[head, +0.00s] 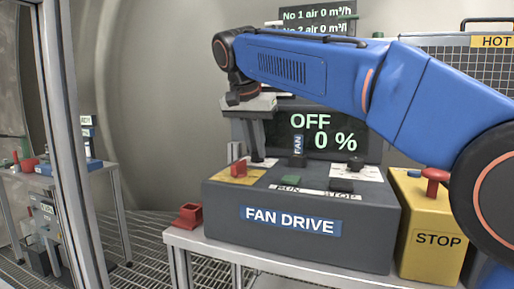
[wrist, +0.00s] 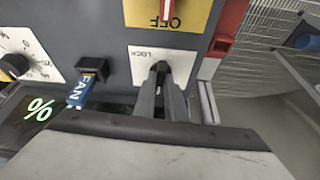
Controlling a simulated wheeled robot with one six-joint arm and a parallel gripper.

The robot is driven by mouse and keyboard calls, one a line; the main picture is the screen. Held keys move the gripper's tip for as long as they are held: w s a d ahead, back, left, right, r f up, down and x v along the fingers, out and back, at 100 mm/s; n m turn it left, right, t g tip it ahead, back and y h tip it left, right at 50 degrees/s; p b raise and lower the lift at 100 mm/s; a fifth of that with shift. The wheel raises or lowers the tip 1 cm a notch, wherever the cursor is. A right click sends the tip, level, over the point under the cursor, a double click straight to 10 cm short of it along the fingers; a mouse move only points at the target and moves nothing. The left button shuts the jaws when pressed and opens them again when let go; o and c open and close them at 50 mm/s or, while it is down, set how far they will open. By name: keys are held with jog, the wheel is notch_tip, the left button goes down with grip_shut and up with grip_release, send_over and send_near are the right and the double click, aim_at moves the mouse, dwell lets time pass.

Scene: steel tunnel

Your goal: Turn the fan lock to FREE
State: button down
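The fan drive console (head: 290,222) is a dark grey box with a FAN DRIVE label. On its back left is a white plate marked LOCK, seen upside down in the wrist view (wrist: 137,55). A small dark knob, the fan lock (wrist: 160,67), stands on that plate. My gripper (head: 257,155) points down at it. In the wrist view, my two dark fingertips (wrist: 161,76) are close together at the knob; whether they press on it is not clear. The word FREE is not visible, hidden or out of view. The display (head: 320,130) reads OFF, 0 %.
Close by, a black piece with a blue FAN tag (head: 298,146) stands upright. A red switch (head: 237,170) sits on a yellow plate marked OFF. RUN and STOP buttons are at the front. A yellow STOP box (head: 428,240) stands to the right. A red block (head: 188,215) lies left.

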jog(key=shift+n, duration=0.5)
jog(key=c, duration=1.8)
grip_release()
jog(key=shift+r, duration=0.1)
